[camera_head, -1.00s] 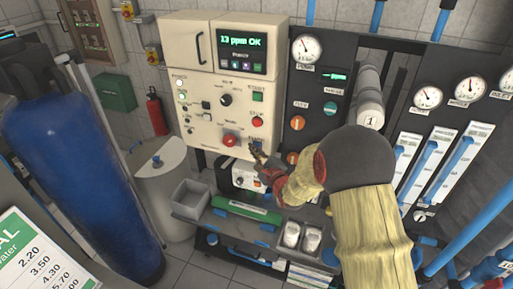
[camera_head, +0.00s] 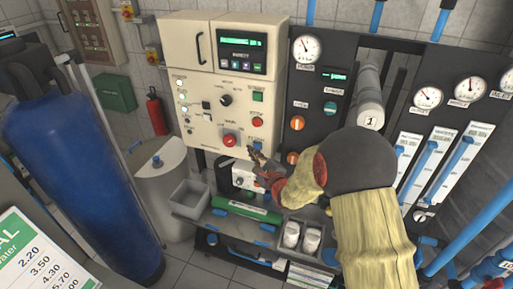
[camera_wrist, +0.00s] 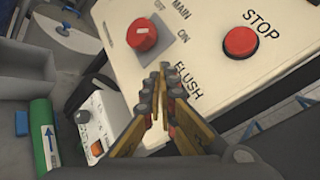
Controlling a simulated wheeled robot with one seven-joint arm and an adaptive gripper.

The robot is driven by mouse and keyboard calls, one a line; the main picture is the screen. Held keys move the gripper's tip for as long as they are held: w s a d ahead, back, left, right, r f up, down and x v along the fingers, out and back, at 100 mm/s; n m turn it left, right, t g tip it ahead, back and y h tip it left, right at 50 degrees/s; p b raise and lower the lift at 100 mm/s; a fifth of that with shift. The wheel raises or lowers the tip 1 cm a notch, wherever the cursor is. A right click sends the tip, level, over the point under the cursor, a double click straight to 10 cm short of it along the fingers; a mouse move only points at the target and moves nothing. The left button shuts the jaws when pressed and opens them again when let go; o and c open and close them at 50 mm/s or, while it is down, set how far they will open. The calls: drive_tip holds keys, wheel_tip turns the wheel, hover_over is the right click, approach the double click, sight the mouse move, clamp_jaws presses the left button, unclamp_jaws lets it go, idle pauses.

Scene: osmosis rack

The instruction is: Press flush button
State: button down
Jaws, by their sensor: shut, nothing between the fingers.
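The cream control panel (camera_head: 205,105) carries a FLUSH label (camera_wrist: 188,82), legible in the wrist view below the red main switch (camera_wrist: 142,36). The flush button itself cannot be made out; my gripper covers the area next to the label. My gripper (camera_head: 255,152) is shut and empty, its fingertips near the panel's lower right corner. In the wrist view the fingertips (camera_wrist: 160,72) meet just left of the label. I cannot tell whether they touch the panel.
A red STOP button (camera_wrist: 240,42) and a green START button (camera_head: 257,96) sit above. The panel's display (camera_head: 239,55) shows a green bar. Below are a grey bin (camera_head: 190,197), a green cylinder (camera_head: 245,212) and a small white device (camera_wrist: 97,128).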

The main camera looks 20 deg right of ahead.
drive_tip(key=shift+s, duration=0.1)
drive_tip(key=s+a, duration=0.1)
drive_tip(key=s, duration=0.1)
drive_tip(key=s+a, duration=0.2)
idle(0.7)
idle(0.6)
